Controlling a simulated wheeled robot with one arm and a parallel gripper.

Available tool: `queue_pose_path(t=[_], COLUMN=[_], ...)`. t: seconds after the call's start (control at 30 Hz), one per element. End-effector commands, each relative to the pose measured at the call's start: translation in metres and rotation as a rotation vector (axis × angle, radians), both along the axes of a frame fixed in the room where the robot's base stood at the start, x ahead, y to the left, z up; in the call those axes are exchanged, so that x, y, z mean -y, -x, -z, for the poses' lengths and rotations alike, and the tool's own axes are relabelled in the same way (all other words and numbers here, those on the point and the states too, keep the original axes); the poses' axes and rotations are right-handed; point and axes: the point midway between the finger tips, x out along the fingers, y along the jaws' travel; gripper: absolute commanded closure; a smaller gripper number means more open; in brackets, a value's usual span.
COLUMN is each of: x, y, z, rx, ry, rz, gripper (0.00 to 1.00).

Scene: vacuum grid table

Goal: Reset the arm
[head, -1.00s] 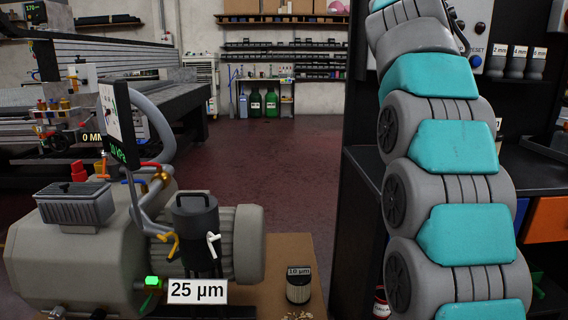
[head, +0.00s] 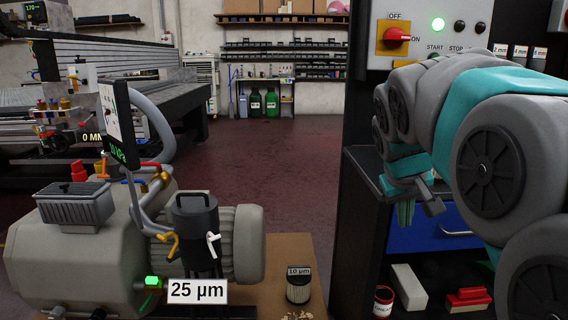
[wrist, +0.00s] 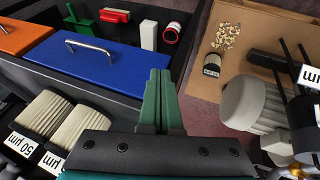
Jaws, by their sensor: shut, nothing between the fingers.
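My arm (head: 490,170) arches down on the right side of the head view, in front of the black cabinet. My gripper (head: 405,212) hangs at its end, partly hidden by the arm's own links. In the wrist view my gripper (wrist: 160,85) shows its two green fingers side by side and closed together, with nothing between them. The fingers are over the area near the blue drawer (wrist: 110,62), apart from any object.
The pump (head: 95,250) stands left. A 10 µm filter (head: 298,286) sits on the brown board (head: 290,250). Red-labelled can (head: 383,300) and white block (head: 409,287) stand low right. Floor between is clear.

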Motion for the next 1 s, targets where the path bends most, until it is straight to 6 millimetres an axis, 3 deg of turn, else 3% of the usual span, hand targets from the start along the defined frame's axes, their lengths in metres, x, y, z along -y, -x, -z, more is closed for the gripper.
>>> queue_pose_path(t=[0.1, 0.3, 0.5, 0.6, 0.77, 1.0], x=[-0.016, -0.043, -0.068, -0.077, -0.085, -0.086], y=[0.053, 0.147, 0.242, 0.277, 0.308, 0.312], z=[0.045, 0.116, 0.175, 0.194, 0.210, 0.212], rx=[-0.104, -0.277, -0.435, -0.492, -0.542, -0.548], ry=[-0.056, -0.150, -0.239, -0.271, -0.298, -0.303], rz=[-0.002, 0.010, 0.041, 0.057, 0.071, 0.074], gripper=[1.00, 1.00, 1.00, 1.00, 1.00, 1.00])
